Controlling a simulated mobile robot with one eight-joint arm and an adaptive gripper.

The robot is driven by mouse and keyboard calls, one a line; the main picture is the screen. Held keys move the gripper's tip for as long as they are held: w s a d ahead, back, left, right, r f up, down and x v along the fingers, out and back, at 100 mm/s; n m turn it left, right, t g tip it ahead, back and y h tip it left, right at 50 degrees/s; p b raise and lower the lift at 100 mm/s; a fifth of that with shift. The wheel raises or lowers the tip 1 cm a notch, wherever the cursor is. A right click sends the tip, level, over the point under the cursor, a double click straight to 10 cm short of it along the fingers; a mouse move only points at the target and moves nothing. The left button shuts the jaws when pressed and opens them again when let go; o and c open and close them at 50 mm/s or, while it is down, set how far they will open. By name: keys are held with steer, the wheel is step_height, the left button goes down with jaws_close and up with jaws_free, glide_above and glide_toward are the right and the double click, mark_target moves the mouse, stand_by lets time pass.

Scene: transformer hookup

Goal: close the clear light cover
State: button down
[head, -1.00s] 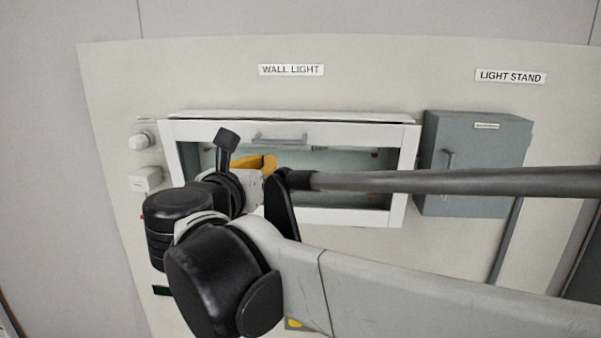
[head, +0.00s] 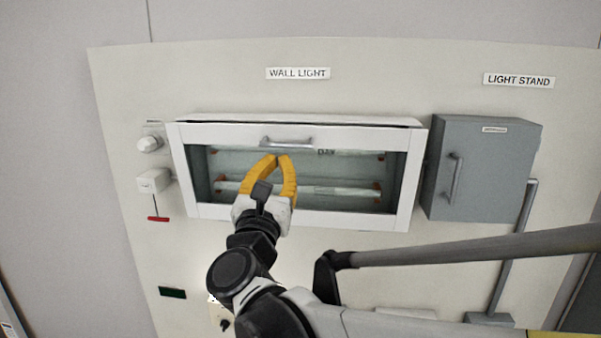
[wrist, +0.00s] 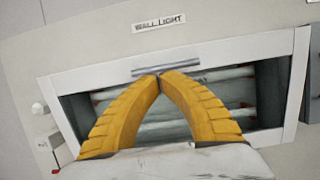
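The wall light (head: 195,209) is a white-framed box on the panel, with pale tubes inside. A white rail of its clear cover (head: 355,135) runs across the top and carries a grey bar handle (head: 287,143). The handle also shows in the wrist view (wrist: 166,68). The clear pane is hard to make out, so I cannot tell how far the cover stands open. My gripper (head: 278,156) has yellow fingers with their tips together, shut, and no object shows between them. In the wrist view the fingertips (wrist: 160,77) are just below the handle; contact is unclear.
A grey box (head: 480,170) with a handle stands right of the light, under the LIGHT STAND label (head: 519,80). A white knob (head: 150,144) and a white switch box with a red-ended pull (head: 154,181) are on the left.

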mark_target(285, 138)
steer(key=shift+p+x, duration=0.35)
steer(key=shift+x, duration=1)
steer(key=b+x, duration=0.1)
steer(key=x, duration=0.3)
steer(key=shift+w, duration=0.15)
